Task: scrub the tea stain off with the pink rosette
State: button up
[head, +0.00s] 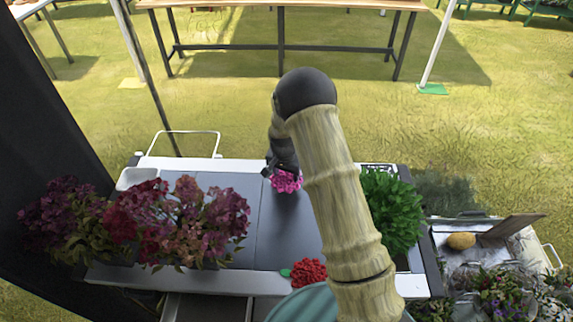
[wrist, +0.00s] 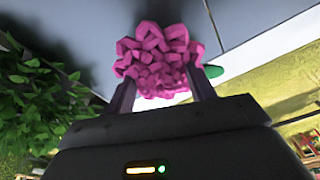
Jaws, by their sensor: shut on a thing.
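The pink rosette (head: 286,181) is a ruffled pink bundle near the back edge of the grey worktop (head: 235,200). My gripper (head: 278,172) is shut on it. In the wrist view the pink rosette (wrist: 158,60) sits between the two fingers of my gripper (wrist: 160,92). In the head view it is low over the worktop; I cannot tell whether it touches the surface. No tea stain can be made out in either view; my arm hides part of the worktop.
Red and purple flowers (head: 150,222) crowd the left of the worktop. A red rosette (head: 309,271) lies at the front edge. A green leafy plant (head: 390,210) stands at the right. A white tray (head: 137,177) sits at the back left.

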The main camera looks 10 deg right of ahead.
jog(key=shift+s+d+r+p, duration=0.1)
jog(key=shift+r+p, duration=0.75)
jog(key=shift+r, duration=0.9)
